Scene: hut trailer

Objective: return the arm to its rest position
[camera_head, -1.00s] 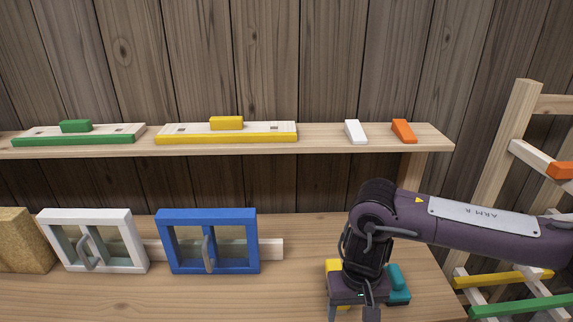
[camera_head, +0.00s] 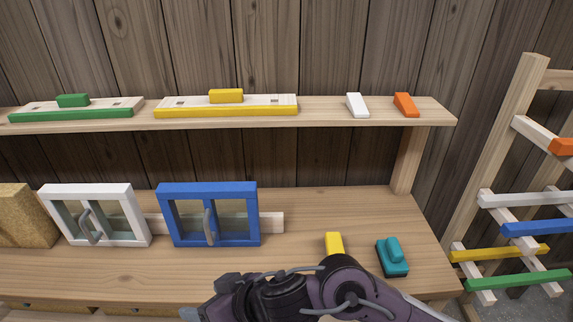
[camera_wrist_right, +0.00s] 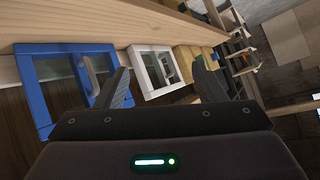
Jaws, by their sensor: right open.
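My right arm comes in from the lower right of the head view, and my right gripper (camera_head: 205,303) is at the bottom, low in front of the bench, pointing left. In the right wrist view its two fingers (camera_wrist_right: 163,85) are spread apart with nothing between them. The blue window frame (camera_wrist_right: 40,90) and the white window frame (camera_wrist_right: 150,60) show beyond the fingers there. My left gripper is not in view.
The wooden bench (camera_head: 120,268) carries the blue frame (camera_head: 250,215), the white frame (camera_head: 140,215), a yellow block (camera_head: 334,243) and a teal piece (camera_head: 393,258). A shelf (camera_head: 340,122) runs above. A rack (camera_head: 485,200) stands at the right.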

